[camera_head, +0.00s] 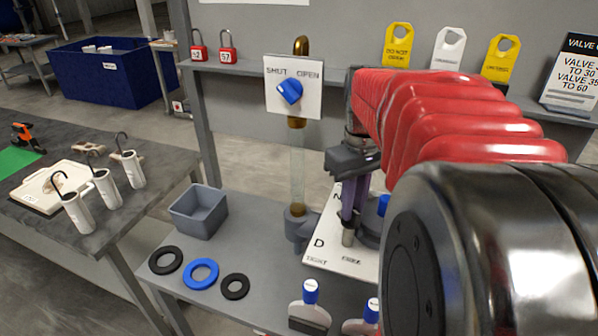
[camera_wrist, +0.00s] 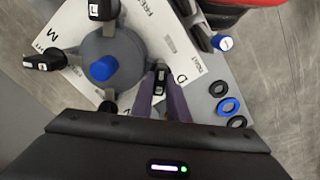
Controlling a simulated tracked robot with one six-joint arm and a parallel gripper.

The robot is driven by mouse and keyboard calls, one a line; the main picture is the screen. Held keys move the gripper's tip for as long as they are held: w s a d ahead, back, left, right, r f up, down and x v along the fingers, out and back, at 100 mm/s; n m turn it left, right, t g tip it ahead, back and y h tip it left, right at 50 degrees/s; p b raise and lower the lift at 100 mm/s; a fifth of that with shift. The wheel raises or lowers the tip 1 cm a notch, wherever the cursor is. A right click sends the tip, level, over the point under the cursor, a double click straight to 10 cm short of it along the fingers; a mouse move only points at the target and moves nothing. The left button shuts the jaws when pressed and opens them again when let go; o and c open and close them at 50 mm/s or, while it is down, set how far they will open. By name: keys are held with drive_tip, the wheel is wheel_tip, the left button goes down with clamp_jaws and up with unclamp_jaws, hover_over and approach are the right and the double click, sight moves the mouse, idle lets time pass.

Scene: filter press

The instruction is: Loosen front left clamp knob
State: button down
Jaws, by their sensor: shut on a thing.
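The filter press (camera_wrist: 115,48) is a round grey body with a blue centre cap (camera_wrist: 103,69) on a white lettered plate (camera_head: 318,262). Black clamp knobs with white marks stand around it, including one at the top (camera_wrist: 103,9) and one at the left (camera_wrist: 42,61) of the wrist view. My gripper (camera_wrist: 160,76) points down with its purple fingers shut on the clamp knob (camera_wrist: 160,84) beside the letter D and the word FRONT. The fingers cover that knob's sides. In the head view my gripper (camera_head: 348,222) hides much of the press.
A grey bin (camera_head: 198,212), two black rings and a blue ring (camera_head: 201,273) lie left on the bench. Blue-capped containers (camera_head: 310,305) stand at the front. A valve panel with a blue handle (camera_head: 290,92) and a clear vertical pipe (camera_head: 297,165) stand behind, close to my gripper.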

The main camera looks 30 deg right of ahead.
drive_tip(key=shift+w+r, duration=0.1)
drive_tip(key=shift+w, duration=0.05)
drive_tip(key=c, duration=1.7)
unclamp_jaws()
wheel_tip(320, 180, up, 14)
drive_tip(key=shift+f, duration=0.25)
